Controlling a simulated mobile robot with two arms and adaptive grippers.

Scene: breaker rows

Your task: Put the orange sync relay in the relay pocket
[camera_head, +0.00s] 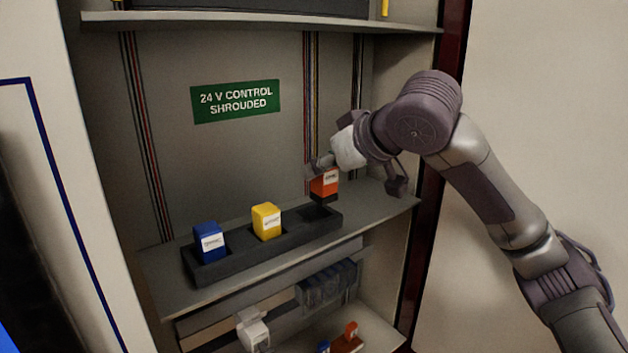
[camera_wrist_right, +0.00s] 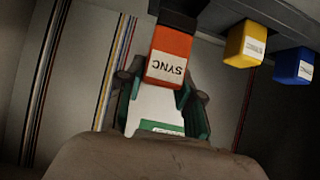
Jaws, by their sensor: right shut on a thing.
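The orange sync relay (camera_head: 324,184) has a dark base and a white label. My right gripper (camera_head: 321,167) is shut on it and holds it over the right end of the black holder (camera_head: 262,252) on the shelf. The empty relay pocket (camera_head: 318,213) shows just below the relay. In the right wrist view the relay (camera_wrist_right: 169,56) sits between the fingers, its SYNC label upside down and its dark base near the dark holder (camera_wrist_right: 225,12). I cannot tell whether the base touches the pocket. My left gripper is not in view.
A yellow relay (camera_head: 266,221) and a blue relay (camera_head: 209,242) stand in the holder to the left. A shelf (camera_head: 270,22) runs above, under it a green sign (camera_head: 235,101). The lower level holds a white device (camera_head: 252,330) and an orange-red part (camera_head: 348,338).

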